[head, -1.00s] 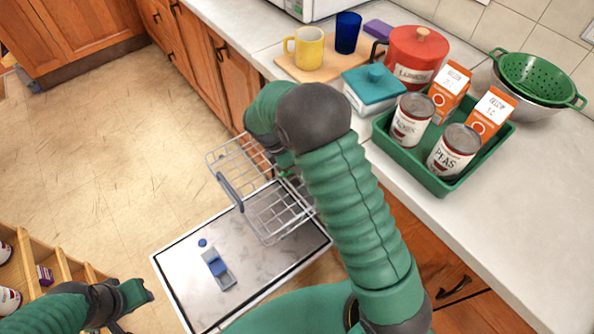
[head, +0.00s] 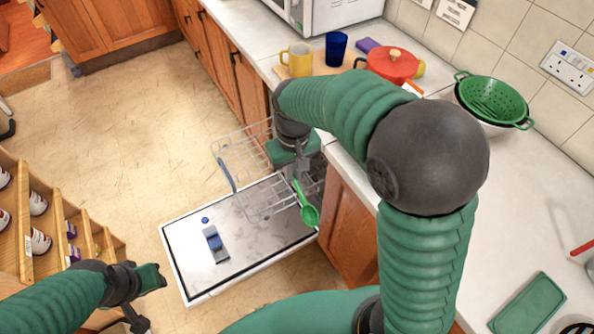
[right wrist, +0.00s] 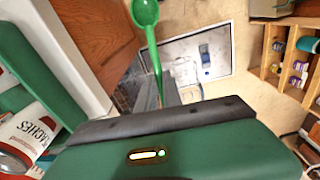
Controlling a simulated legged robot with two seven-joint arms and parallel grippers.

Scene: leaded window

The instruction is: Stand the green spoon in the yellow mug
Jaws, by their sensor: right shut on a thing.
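The green spoon (head: 309,214) is in my right gripper (head: 297,178), over the front edge of the wire rack, its bowl pointing down in the head view. The right wrist view shows the spoon's bowl (right wrist: 146,12) and its handle running back to the jaws, which are shut on it. The yellow mug (head: 297,60) stands upright on a wooden board on the counter, beyond my right gripper. The mug and spoon are well apart. My left gripper (head: 150,299) is at the lower left, away from both; its jaws are unclear.
A blue cup (head: 336,49) stands right of the mug, with a red pot (head: 392,66) farther right. The wire rack (head: 240,165) is above the lowered dishwasher door (head: 255,235). The counter edge lies between rack and mug. My right arm hides part of the counter.

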